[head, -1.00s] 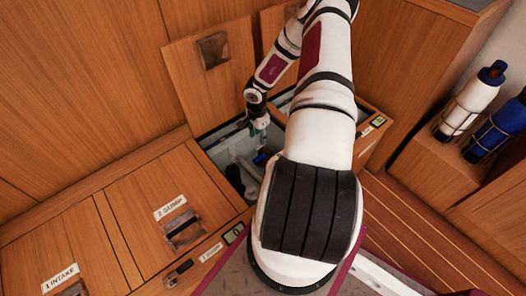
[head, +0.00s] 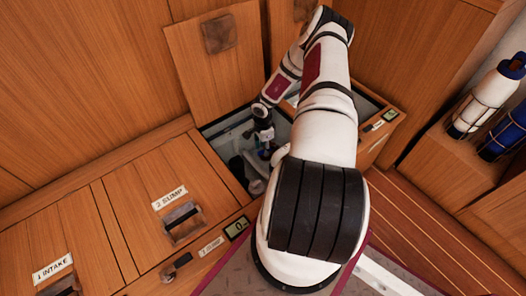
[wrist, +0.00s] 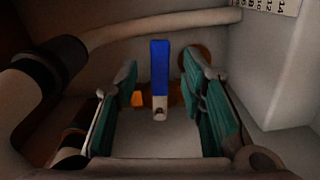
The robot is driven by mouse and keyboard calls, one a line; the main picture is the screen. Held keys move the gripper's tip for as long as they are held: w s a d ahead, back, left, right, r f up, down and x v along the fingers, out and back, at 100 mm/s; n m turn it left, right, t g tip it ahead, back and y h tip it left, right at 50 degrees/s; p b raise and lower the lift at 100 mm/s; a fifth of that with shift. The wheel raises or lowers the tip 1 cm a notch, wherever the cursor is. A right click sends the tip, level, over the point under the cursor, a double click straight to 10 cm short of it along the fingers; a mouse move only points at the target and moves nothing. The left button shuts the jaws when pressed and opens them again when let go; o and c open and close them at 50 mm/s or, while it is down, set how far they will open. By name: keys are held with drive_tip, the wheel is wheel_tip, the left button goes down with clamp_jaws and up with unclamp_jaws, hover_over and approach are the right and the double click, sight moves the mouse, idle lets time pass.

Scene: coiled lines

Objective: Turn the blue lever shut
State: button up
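The blue lever (wrist: 159,68) stands upright in the wrist view, ahead of my gripper and between the lines of its two fingers. Its lower end meets a pale pivot piece, with an orange-brown fitting (wrist: 174,96) behind it. My gripper (wrist: 160,100) is open, with a green-padded finger on each side of the lever and a gap to each. I cannot tell how deep the lever sits between the fingertips. In the head view my gripper (head: 264,148) is down inside the open compartment (head: 222,126), and the lever is hard to make out there.
A pale hose (wrist: 150,28) with a dark collar (wrist: 62,60) crosses the left and top of the wrist view. A pale block (wrist: 270,75) stands close at right. The raised wooden lid (head: 212,75) leans behind the compartment. A closed hatch marked 2 SUMP (head: 150,195) lies left.

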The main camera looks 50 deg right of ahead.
drive_tip(key=shift+f, duration=0.6)
clamp_jaws()
drive_tip(key=shift+s+a+r+n+p, duration=0.15)
drive_tip(key=shift+s+n+p, duration=0.1)
drive_tip(key=shift+n+p, duration=0.2)
drive_tip(key=shift+s+n+p, duration=0.3)
drive_tip(key=shift+n+p, duration=0.05)
drive_tip(key=shift+n, duration=0.2)
unclamp_jaws()
